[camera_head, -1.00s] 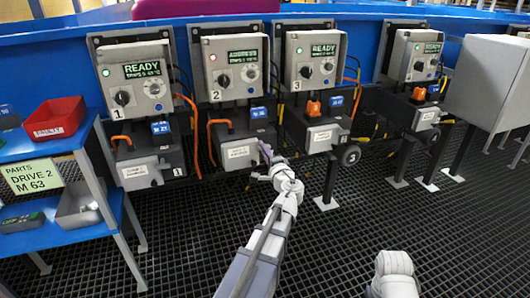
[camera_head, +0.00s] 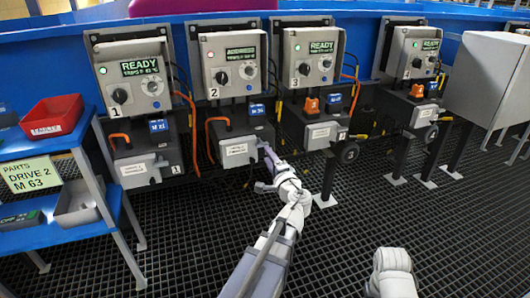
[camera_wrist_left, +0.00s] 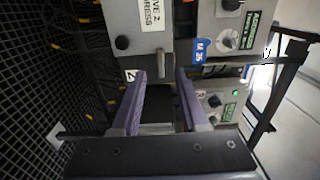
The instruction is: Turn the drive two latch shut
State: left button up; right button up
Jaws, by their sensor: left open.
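Drive two is the panel (camera_head: 231,60) marked 2, with a red light, above a dark drive unit (camera_head: 215,133) with an orange handle and a blue tag (camera_head: 257,110). My left gripper (camera_head: 266,171) is at the right front of this unit, fingers open. My right gripper is out of view.
Similar drive panels stand at the left (camera_head: 135,75) and right (camera_head: 310,58). A blue parts shelf (camera_head: 45,148) holds a red bin (camera_head: 52,117) at the far left. A grey cabinet (camera_head: 487,80) stands at the far right. The grated floor in front is mostly clear.

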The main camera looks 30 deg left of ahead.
pick_arm(q)
jog(key=shift+v, duration=1.15)
jog(key=s+d+f+n+g+h+p, duration=0.1)
jog(key=s+d+f+g+h+p, duration=0.1)
jog(key=s+d+f+g+h, duration=0.45)
jog(key=s+d+f+n+g+h+p, duration=0.1)
jog(key=s+d+f+n+h+p, duration=0.15)
jog(key=s+d, duration=0.75)
jog(key=s+d+f+n+g+h+p, duration=0.1)
jog(key=s+d+f+g+h+p, duration=0.4)
jog(key=d, duration=0.7)
notch_tip(320, 180, up, 37)
jog(key=w+d+y+p, duration=0.1)
jog(key=p, duration=3.4)
jog(key=shift+t, duration=0.35)
jog(key=shift+f, duration=0.1)
